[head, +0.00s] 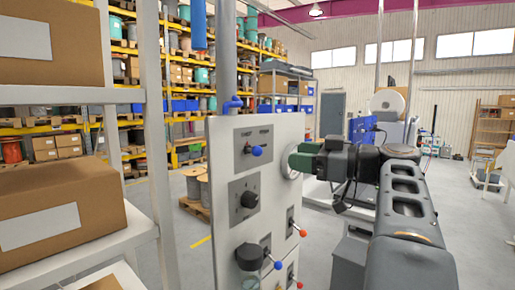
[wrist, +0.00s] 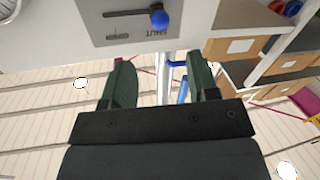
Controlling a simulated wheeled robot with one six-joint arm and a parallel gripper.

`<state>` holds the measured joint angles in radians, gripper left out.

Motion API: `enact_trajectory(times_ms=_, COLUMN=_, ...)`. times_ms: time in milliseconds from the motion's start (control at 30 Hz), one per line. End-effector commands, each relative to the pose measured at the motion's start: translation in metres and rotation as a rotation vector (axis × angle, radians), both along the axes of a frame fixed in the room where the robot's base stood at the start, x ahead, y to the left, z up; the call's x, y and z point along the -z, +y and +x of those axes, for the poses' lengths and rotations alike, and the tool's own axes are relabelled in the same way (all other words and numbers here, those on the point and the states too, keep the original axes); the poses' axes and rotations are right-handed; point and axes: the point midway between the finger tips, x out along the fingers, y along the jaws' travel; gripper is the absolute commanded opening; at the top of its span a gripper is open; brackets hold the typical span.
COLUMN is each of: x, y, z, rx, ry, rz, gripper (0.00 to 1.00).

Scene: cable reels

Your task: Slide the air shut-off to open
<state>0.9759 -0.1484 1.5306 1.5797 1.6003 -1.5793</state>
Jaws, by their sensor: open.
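The air shut-off is a slider with a blue ball knob (head: 257,151) on a grey plate at the top of a white panel (head: 226,165). In the wrist view, which is upside down, the blue knob (wrist: 159,19) sits at the right end of a dark slot, beside the label SHUT. The other label is too small to read. My gripper (head: 299,161), with green fingers, is to the right of the knob in the head view. In the wrist view my gripper (wrist: 160,75) is open and empty, its fingers apart, and the knob lies beyond the fingertips, untouched.
Below the slider are a rotary knob (head: 249,199) and several levers with blue and red balls. A white shelf post (head: 157,150) and cardboard boxes (head: 55,215) stand at the left. Open floor lies at the right.

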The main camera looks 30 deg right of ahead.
Motion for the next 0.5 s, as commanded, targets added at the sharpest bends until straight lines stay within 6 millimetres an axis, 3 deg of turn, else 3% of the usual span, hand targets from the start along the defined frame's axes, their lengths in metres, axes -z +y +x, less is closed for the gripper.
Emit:
enact_trajectory(times_ms=200, x=-0.003, y=0.028, z=0.036, rx=-0.006, ry=0.003, rz=0.003, gripper=0.54)
enact_trajectory(times_ms=500, x=-0.002, y=0.055, z=0.075, rx=-0.003, ry=0.007, rz=0.003, gripper=0.54)
